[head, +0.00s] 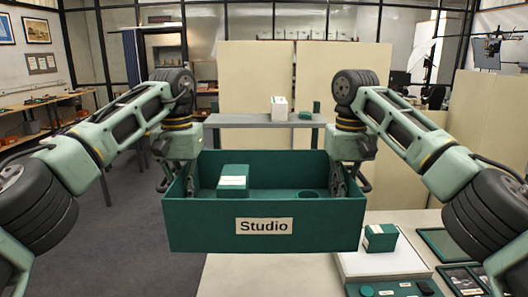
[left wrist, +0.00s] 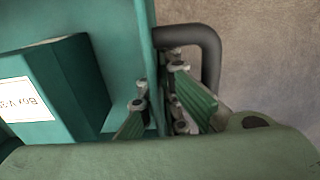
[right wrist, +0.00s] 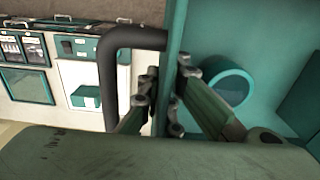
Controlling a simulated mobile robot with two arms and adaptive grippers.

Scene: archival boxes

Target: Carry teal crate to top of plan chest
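The teal crate (head: 200,226), labelled "Studio", is held up level in front of me between my two grippers. Inside it are a teal box (head: 233,181) with a white label and a round teal item (head: 308,194). My left gripper (head: 187,180) has its fingers on both sides of the crate's left wall, beside a dark handle, also in the left wrist view (left wrist: 158,108). My right gripper (head: 339,180) grips the right wall the same way, also in the right wrist view (right wrist: 167,100). I cannot tell for certain which surface is the plan chest.
A grey table (head: 240,120) stands beyond the crate with a white box (head: 279,108) and a small teal item (head: 316,107) on it. A light surface at lower right bears a teal box (head: 380,238) and frames. Grey floor (head: 135,230) is open at left.

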